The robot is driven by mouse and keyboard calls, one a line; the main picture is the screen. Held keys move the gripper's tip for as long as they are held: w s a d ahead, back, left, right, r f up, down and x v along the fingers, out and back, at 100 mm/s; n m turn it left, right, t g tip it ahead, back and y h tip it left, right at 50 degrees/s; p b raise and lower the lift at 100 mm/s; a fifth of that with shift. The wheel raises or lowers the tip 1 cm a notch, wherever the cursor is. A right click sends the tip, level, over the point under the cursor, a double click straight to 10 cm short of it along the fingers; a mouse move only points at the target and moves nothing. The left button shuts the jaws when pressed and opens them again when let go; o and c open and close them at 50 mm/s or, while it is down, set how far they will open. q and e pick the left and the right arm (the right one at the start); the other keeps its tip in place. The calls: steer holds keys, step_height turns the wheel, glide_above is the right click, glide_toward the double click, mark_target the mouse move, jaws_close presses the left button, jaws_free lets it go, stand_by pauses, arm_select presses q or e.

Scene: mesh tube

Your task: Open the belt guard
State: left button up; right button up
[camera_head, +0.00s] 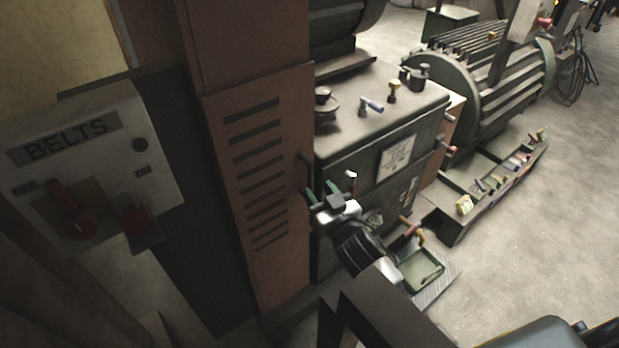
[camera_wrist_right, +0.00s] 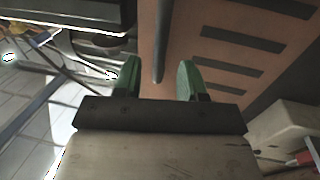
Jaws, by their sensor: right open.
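The belt guard (camera_head: 285,190) is a tall orange-brown panel with several dark horizontal slots, standing closed against its housing in the head view. A thin dark handle (camera_head: 301,170) sits near its right edge. My right gripper (camera_head: 321,192) is open and empty, just below and to the right of the handle. In the right wrist view the guard (camera_wrist_right: 225,40) fills the upper right. The handle (camera_wrist_right: 162,40) points down toward the gap between the green fingertips (camera_wrist_right: 159,78), its lower end just beyond them. My left gripper is not in view.
A grey control box (camera_head: 150,110) labelled BELTS, with a red lever (camera_head: 72,205), stands at left. A green machine (camera_head: 375,130) adjoins the guard on the right. A motor (camera_head: 490,80) and a low parts tray (camera_head: 500,185) lie beyond. Concrete floor (camera_head: 540,250) is clear at right.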

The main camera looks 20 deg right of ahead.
mark_target(311, 182)
steer(key=w, duration=0.5)
steer(key=shift+a, duration=0.4)
jaws_close()
